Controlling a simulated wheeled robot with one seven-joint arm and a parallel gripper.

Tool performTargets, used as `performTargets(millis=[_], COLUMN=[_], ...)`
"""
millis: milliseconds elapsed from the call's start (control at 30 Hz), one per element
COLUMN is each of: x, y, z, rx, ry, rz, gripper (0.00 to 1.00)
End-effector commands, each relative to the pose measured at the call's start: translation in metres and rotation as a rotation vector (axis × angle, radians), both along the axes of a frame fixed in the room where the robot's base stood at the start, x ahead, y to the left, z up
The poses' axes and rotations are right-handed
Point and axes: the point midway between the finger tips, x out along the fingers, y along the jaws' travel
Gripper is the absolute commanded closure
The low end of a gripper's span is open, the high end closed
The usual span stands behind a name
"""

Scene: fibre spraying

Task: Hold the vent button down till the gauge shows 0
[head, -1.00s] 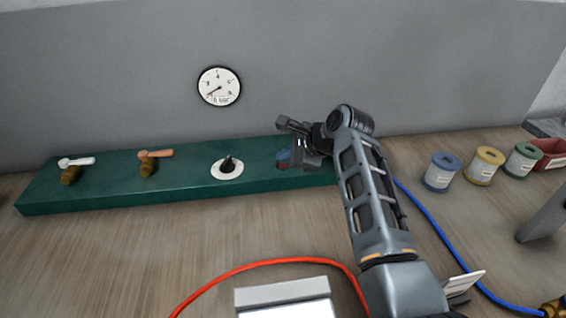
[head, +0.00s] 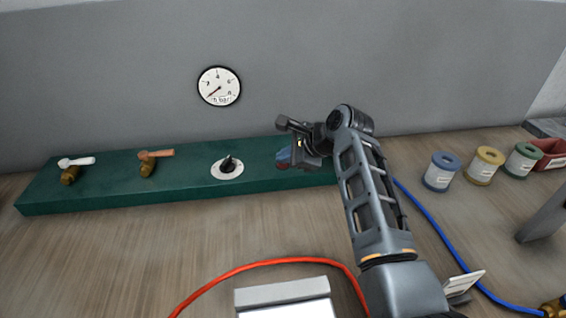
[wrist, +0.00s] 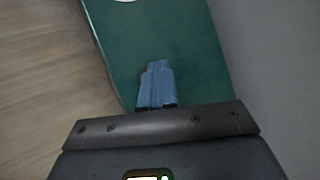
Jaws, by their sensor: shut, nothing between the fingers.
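The round white gauge (head: 219,86) hangs on the grey wall; its needle points to the lower left, by the low end of the scale. The small print on it is too blurred to read surely. My gripper (head: 284,160) is shut, with blue fingertips low over the right end of the green panel (head: 110,184). In the wrist view the shut fingers (wrist: 155,84) lie over the green surface, with a small reddish-brown sliver at their left side. I cannot make out the vent button; my fingers may hide it, and contact cannot be told.
A black knob on a white disc (head: 227,169) sits left of my gripper. A white-handled valve (head: 71,168) and an orange-handled valve (head: 150,161) stand farther left. Blue (head: 441,172), yellow and green spools stand right. A red hose (head: 250,265) and blue hose (head: 430,220) cross the bench.

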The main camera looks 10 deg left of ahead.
Motion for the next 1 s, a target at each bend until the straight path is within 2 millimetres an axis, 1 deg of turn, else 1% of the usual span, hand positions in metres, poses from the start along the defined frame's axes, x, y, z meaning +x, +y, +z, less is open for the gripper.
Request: performTargets(millis=[367,767,1000], x=[0.000,0.000,0.000], y=[0.000,0.000,0.000], z=[-0.001,0.017,0.017], rx=[-0.001,0.000,0.000], ry=[0.002,0.001,0.001], rz=[0.000,0.001,0.001], gripper=[1.00,1.00,1.00])
